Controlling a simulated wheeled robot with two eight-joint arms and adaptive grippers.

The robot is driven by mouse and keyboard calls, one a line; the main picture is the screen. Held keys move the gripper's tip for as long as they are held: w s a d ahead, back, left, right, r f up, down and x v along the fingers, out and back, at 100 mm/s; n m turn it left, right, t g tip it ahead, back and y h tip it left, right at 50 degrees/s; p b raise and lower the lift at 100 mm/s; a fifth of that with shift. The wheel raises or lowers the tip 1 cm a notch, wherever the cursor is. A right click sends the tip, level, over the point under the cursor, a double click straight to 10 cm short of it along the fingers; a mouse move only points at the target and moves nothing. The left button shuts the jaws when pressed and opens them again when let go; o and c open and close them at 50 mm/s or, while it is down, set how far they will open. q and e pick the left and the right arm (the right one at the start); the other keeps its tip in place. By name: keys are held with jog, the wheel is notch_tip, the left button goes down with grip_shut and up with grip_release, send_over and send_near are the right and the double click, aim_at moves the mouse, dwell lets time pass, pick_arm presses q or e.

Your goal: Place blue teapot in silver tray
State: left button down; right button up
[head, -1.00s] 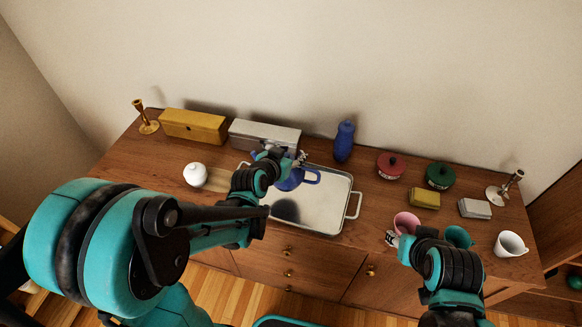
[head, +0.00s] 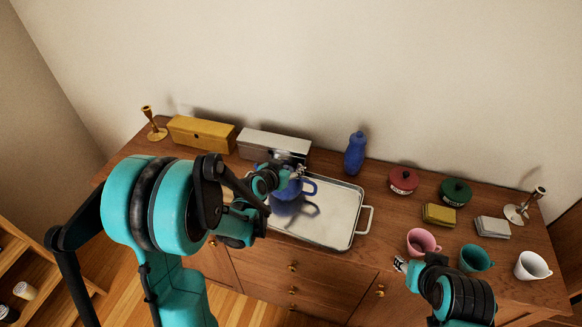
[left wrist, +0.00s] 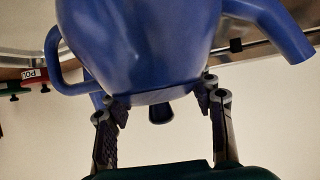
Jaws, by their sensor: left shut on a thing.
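The blue teapot (head: 287,190) is over the left part of the silver tray (head: 332,219) in the head view. My left gripper (head: 290,172) is shut on the teapot near its top. In the left wrist view the teapot (left wrist: 140,45) fills the upper middle, with its handle at left and spout at right, and the left gripper's fingers (left wrist: 160,105) are at its lid end. A dark shadow or reflection shows on the tray below it. Whether the teapot's base touches the tray is hard to tell. My right gripper (head: 400,264) is near the pink cup, its fingers too small to read.
A silver box (head: 273,146) and a yellow box (head: 201,134) stand behind at the left. A blue bottle (head: 355,153) stands behind the tray. The pink cup (head: 421,243), teal cup (head: 475,259) and white cup (head: 532,265) stand at the right. The tray's right part is empty.

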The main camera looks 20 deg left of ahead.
pick_arm(q)
jog(key=c, duration=0.5)
grip_release()
jog(key=s+r+g+y+p, duration=0.1)
jog(key=s+r, duration=0.2)
jog(key=s, duration=0.6)
jog(key=s+r+n+g+p, duration=0.1)
jog(key=s+r+g, duration=0.1)
jog(key=s, duration=0.7)
jog(key=s+r+n+g+y+p, duration=0.1)
jog(key=s+r+g, duration=0.1)
jog(key=s+r, duration=0.3)
jog(key=shift+s+y+p, duration=0.3)
jog(key=shift+s, duration=2.1)
